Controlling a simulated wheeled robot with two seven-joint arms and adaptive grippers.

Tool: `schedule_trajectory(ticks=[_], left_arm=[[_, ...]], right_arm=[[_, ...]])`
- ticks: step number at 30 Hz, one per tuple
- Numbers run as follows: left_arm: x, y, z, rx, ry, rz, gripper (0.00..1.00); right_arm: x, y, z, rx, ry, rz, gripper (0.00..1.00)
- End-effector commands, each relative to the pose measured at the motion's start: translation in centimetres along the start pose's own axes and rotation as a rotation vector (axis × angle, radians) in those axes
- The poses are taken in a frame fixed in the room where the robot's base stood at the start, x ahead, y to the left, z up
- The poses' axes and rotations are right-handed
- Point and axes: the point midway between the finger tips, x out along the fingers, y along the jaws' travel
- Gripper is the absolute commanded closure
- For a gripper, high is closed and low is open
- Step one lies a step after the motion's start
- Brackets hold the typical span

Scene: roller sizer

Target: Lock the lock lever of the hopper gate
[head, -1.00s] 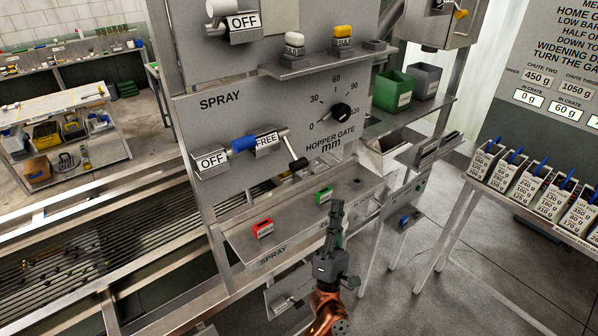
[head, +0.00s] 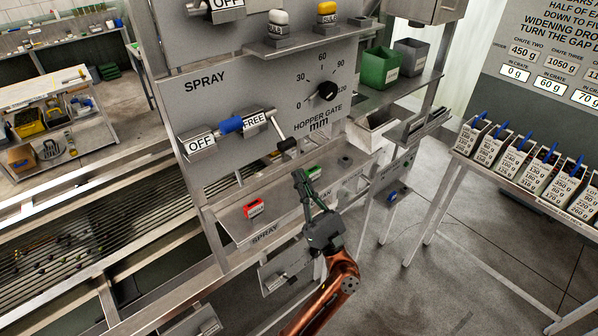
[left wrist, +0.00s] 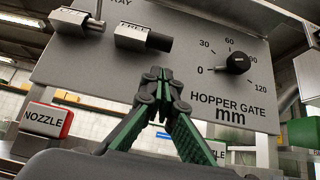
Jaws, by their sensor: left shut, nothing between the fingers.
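The hopper gate lock lever (head: 287,145) sticks out of the grey panel beside a FREE label (head: 255,119), its black grip slanting down and outward. The FREE label also shows in the left wrist view (left wrist: 132,37), with the black grip (left wrist: 159,42) at its right. My right gripper is out of view.
A blue-sleeved spray lever (head: 231,125) with an OFF label sits left of the FREE label. A shelf below the panel holds a red NOZZLE block (head: 253,208) and a green block (head: 312,172) close to my gripper. A table with several labelled boxes (head: 510,155) stands at right.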

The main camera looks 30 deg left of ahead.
Motion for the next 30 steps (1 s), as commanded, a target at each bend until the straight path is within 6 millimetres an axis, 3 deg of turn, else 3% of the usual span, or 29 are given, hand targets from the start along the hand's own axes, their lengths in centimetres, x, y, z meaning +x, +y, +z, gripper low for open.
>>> schedule_trajectory(ticks=[1,6,12,30], left_arm=[[1.4,0.1,0.4,0.0,-0.003,0.002,1.0],[4.5,0.0,0.4,0.0,-0.003,0.002,1.0],[7.0,0.0,0.3,0.0,-0.002,0.0,1.0],[7.8,0.0,0.0,0.002,-0.001,0.002,1.0]], right_arm=[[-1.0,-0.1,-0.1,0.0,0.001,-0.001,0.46],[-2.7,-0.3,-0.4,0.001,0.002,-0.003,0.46],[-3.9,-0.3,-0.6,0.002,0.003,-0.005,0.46],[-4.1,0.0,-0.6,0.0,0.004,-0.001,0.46]])
